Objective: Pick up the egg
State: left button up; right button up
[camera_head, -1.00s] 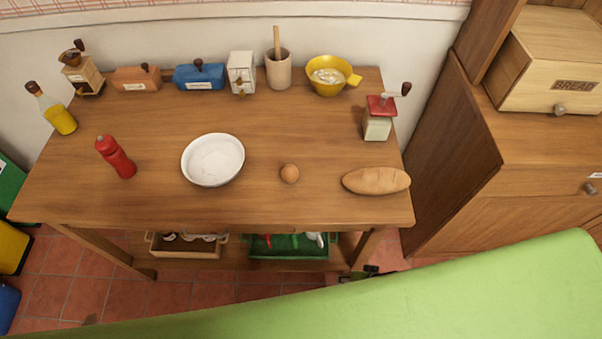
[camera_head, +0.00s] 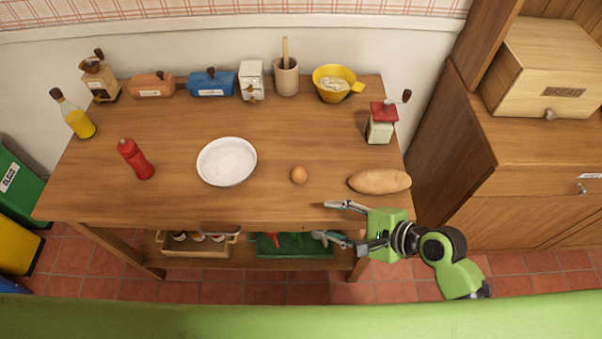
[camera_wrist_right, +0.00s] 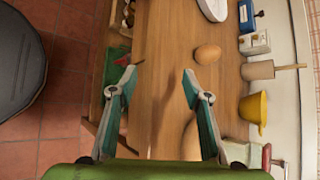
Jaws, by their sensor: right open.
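The brown egg (camera_head: 299,174) lies on the wooden table (camera_head: 150,205), between a white bowl (camera_head: 227,162) and a bread loaf (camera_head: 380,181). In the right wrist view the egg (camera_wrist_right: 208,54) is ahead of the fingers and a little to the right. My right gripper (camera_head: 332,221) is open and empty at the table's front edge, below and right of the egg, and apart from it. Its two spread fingers also show in the right wrist view (camera_wrist_right: 158,82). My left gripper is not in view.
A yellow bowl (camera_head: 335,83), a mortar (camera_head: 286,77) and canisters line the back. A red-topped grinder (camera_head: 381,123) stands back right. The table around the egg is clear.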

aim_at(304, 176)
jog(key=w+r+m, duration=0.1)
jog(key=w+m, duration=0.1)
jog(key=m, duration=0.1)
jog(key=w+d+r+m+t+y, duration=0.1)
jog(key=w+m, duration=0.1)
jog(key=m, duration=0.1)
jog(key=w+r+m+t, duration=0.1)
jog(key=w+r+m, duration=0.1)
jog(key=m, duration=0.2)
jog(key=shift+d+y, duration=0.3)
jog(key=shift+y, duration=0.1)
jog(key=shift+w+a+t, duration=0.15)
jog(key=shift+w+t, duration=0.15)
jog(key=shift+w, duration=0.05)
jog(key=x, duration=0.8)
jog(key=shift+s+f, duration=0.1)
jog(key=shift+s+p+x, duration=0.15)
jog(key=shift+x, duration=1.2)
jog(key=shift+s+p+x, duration=0.15)
jog(key=shift+x, duration=1.2)
jog(key=shift+a, duration=0.2)
jog(key=c, duration=0.9)
